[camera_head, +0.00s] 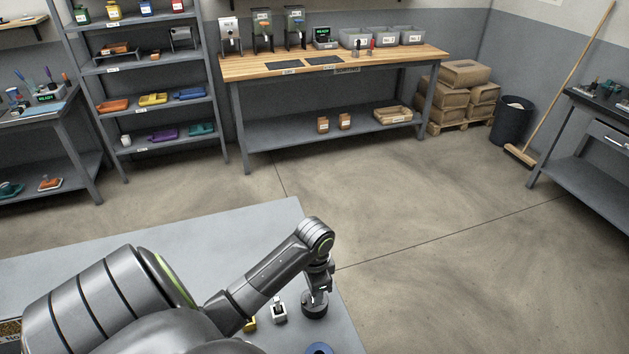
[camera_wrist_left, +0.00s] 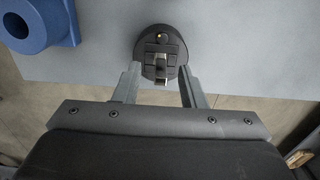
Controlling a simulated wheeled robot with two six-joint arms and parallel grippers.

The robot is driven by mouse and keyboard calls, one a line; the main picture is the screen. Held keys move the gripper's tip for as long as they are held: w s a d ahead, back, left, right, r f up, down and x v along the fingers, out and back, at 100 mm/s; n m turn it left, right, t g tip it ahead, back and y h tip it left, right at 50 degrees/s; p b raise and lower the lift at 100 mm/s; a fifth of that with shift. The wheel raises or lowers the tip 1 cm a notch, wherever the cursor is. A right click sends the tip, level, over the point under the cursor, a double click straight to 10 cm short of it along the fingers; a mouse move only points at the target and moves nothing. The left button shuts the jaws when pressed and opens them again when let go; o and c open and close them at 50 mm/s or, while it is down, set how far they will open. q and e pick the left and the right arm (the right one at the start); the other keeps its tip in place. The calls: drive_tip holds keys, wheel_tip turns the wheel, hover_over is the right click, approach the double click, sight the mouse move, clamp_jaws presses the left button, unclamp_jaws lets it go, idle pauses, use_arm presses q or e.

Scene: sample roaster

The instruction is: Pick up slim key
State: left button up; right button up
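A round black holder (camera_wrist_left: 146,48) stands near the table edge in the left wrist view. A small grey metal piece, possibly the slim key (camera_wrist_left: 161,57), is upright at its middle; I cannot tell for certain that it is the key. My left gripper (camera_wrist_left: 159,71) is open, its two fingers apart on either side of the holder's near part, with visible gaps and nothing held. In the head view my left gripper (camera_head: 319,284) points down just above the black holder (camera_head: 314,307), and its fingertips are hard to make out. My right gripper is not in view.
A blue ring-shaped part (camera_wrist_left: 33,25) lies beside the holder. A silver piece (camera_head: 279,313) and a yellow piece (camera_head: 251,325) stand left of the holder on the grey table (camera_head: 262,222). The table's right edge is close. The floor beyond is clear.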

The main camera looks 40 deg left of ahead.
use_arm(q)
drive_tip(key=shift+f, duration=0.75)
clamp_jaws()
drive_tip(key=shift+r, duration=0.15)
